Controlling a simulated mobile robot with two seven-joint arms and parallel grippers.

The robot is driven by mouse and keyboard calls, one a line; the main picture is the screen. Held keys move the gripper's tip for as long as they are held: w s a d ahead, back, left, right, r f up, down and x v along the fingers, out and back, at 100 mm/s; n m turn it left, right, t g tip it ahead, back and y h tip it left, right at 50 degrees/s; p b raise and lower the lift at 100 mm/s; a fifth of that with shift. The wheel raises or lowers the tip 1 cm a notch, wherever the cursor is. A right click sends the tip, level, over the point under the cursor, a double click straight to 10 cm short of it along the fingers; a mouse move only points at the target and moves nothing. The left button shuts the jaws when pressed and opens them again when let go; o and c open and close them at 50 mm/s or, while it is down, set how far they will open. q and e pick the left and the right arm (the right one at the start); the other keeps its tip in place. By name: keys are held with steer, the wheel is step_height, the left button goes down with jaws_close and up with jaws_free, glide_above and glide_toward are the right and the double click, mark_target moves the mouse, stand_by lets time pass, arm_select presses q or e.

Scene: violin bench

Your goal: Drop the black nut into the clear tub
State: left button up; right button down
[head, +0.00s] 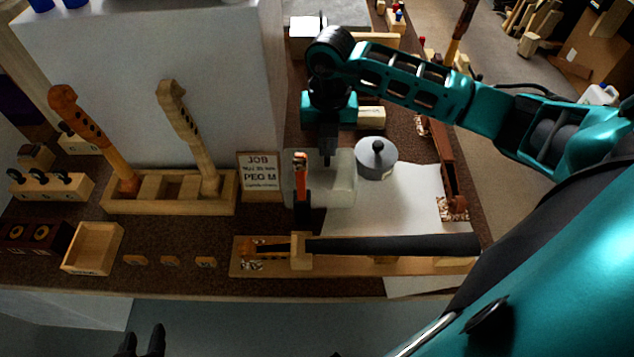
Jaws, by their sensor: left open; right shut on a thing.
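The clear tub (342,188) is a whitish see-through box on the bench, just left of a grey round lidded pot. My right gripper (327,158) points down over the tub's back part and is shut. A small dark piece at its fingertips fits the black nut, but I cannot clearly separate it from the dark fingers. I cannot tell how high the tips are above the tub's floor. My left gripper (141,343) is open and empty at the bottom left, in front of the bench edge.
An upright orange-and-dark piece (301,178) overlaps the tub's left part. A long board (240,262) with a black bar (400,245) lies in front. The grey pot (376,165) stands close right. A job sign (259,172) and a rack (150,207) holding two necks are left.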

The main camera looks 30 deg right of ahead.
steer(key=shift+f+b, duration=0.35)
steer(key=shift+f, duration=0.45)
steer(key=c, duration=1.1)
jaws_free()
steer(key=shift+c, duration=0.2)
steer(key=shift+r, duration=0.15)
step_height(320, 180, up, 13)
steer(key=shift+p, duration=0.45)
